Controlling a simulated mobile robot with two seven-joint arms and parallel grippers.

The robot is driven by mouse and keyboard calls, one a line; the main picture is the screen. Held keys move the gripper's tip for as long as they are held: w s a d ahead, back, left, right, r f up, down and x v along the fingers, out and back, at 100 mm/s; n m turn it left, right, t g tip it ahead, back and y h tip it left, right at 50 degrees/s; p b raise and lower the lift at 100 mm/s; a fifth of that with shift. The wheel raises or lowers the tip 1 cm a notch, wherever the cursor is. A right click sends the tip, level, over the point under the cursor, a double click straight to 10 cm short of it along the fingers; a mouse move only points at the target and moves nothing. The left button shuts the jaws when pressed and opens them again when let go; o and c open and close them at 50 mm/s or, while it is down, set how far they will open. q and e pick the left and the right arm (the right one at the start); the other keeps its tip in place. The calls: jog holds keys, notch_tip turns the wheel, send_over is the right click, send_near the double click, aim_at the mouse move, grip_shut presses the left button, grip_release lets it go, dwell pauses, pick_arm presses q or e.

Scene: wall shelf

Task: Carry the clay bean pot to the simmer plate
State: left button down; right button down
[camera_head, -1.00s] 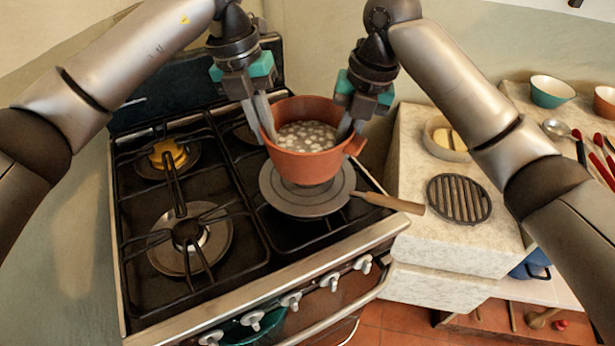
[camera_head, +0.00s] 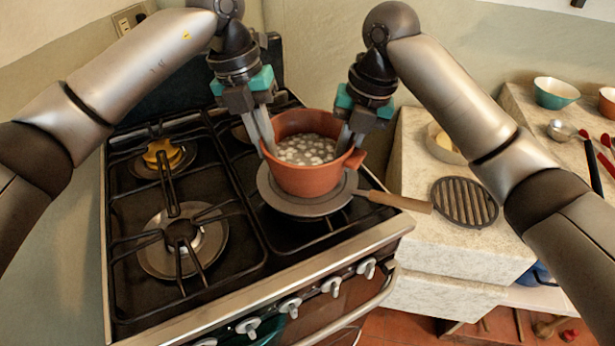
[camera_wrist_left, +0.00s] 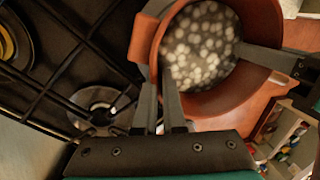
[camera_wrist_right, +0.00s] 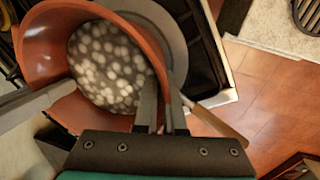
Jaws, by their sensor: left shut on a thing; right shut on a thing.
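The clay bean pot (camera_head: 310,178), reddish-brown and full of pale beans in liquid, is upright over the simmer plate (camera_head: 308,209). The plate is a dark disc with a wooden handle (camera_head: 395,201), on the stove's front right burner. The pot's base overlaps the plate in the head view; I cannot tell whether they touch. My left gripper (camera_head: 266,145) is shut on the pot's left side. My right gripper (camera_head: 346,145) is shut on its right side.
Bare burners (camera_head: 182,240) lie on the stove's left side. A counter to the right holds a round slatted trivet (camera_head: 464,202), a bowl (camera_head: 440,143), a teal bowl (camera_head: 555,93) and utensils. Stove knobs (camera_head: 290,307) line the front edge.

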pick_arm(q)
jog(key=c, duration=1)
grip_release()
pick_arm(e)
jog(key=c, duration=1)
grip_release()
jog(key=shift+r, duration=0.2)
pick_arm(q)
notch_tip(320, 180, up, 12)
jog(key=a, duration=0.2)
jog(key=shift+a+f, duration=0.15)
pick_arm(e)
notch_tip(320, 180, up, 11)
jog(key=d, duration=0.2)
jog(key=shift+s+d+r, duration=0.15)
jog(key=shift+s+r, duration=0.05)
pick_arm(q)
jog(key=shift+w, duration=0.1)
